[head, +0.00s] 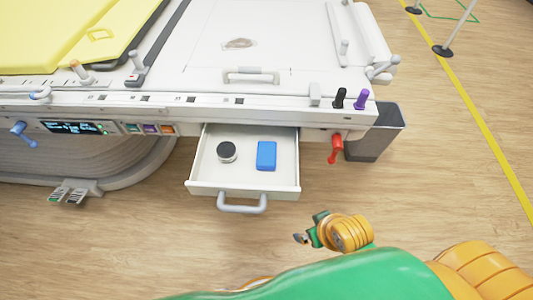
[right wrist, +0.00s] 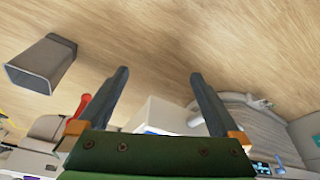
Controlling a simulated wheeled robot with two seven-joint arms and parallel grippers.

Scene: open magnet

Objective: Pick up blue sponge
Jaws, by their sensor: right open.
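The blue sponge (head: 266,156) lies in the open white drawer (head: 230,186), on the right side of its floor. My right gripper (head: 308,230) is open and empty, in front and to the right of the drawer, apart from it. In the right wrist view its two dark fingers (right wrist: 160,105) are spread wide with nothing between them. The white drawer (right wrist: 165,115) shows beyond them, and the sponge cannot be made out clearly there. My left gripper is not in view.
A round black-topped object (head: 227,152) lies left of the sponge in the drawer. The drawer's grey handle (head: 242,204) faces me. A red lever (head: 335,148) hangs right of the drawer, beside a grey bin (head: 376,134). The wooden floor in front is clear.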

